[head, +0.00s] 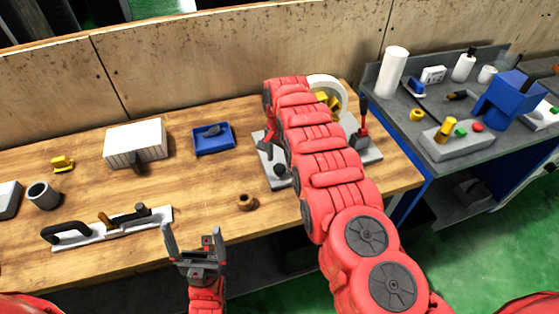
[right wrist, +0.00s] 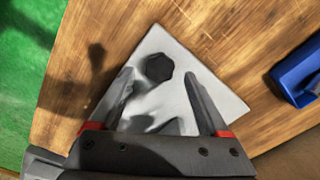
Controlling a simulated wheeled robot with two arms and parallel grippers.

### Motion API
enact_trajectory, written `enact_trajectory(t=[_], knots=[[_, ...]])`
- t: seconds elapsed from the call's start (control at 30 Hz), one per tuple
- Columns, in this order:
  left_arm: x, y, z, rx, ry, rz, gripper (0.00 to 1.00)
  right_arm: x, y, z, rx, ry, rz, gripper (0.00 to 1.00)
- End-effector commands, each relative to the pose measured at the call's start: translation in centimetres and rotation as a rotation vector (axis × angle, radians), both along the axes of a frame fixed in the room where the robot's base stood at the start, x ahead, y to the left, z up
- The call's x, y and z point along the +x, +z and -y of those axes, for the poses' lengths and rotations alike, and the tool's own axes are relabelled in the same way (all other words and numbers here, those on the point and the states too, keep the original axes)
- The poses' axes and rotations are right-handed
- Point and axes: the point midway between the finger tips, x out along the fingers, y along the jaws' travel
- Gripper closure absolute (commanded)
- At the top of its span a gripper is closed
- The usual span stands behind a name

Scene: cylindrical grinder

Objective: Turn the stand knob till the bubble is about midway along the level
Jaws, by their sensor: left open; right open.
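The stand's grey base plate (head: 373,153) is on the workbench, and my right arm covers its middle in the head view. A black knob (head: 280,171) sits on its near left corner. In the right wrist view the knob (right wrist: 158,67) stands on the pale plate (right wrist: 228,98), between the fingertips of my right gripper (right wrist: 160,74). The fingers are open, with a gap on each side of the knob. My left gripper (head: 194,246) is open and empty at the bench's front edge. I cannot make out the level's bubble in either view.
A white wheel (head: 341,88) shows behind my right arm. A grey side table (head: 380,103) with tools stands right.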

Motion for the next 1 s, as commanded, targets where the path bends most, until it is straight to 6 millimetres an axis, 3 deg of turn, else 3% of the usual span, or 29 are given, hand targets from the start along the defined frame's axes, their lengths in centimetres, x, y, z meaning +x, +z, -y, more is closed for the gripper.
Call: enact_trajectory(t=[0.2, 0.57, 1.0], knots=[[0.0, 0.3, 0.0, 0.0, 0.0, 0.0, 0.0, -0.1, -1.5, 0.0, 0.0, 0.001, -0.002, 0.21], [0.0, 0.3, 0.0, 0.0, 0.0, 0.0, 0.0, -0.1, -1.8, -0.1, 0.002, 0.001, -0.002, 0.21], [0.0, 0.3, 0.0, 0.0, 0.0, 0.0, 0.0, -0.1, -1.8, -0.1, 0.001, 0.001, -0.002, 0.98]])
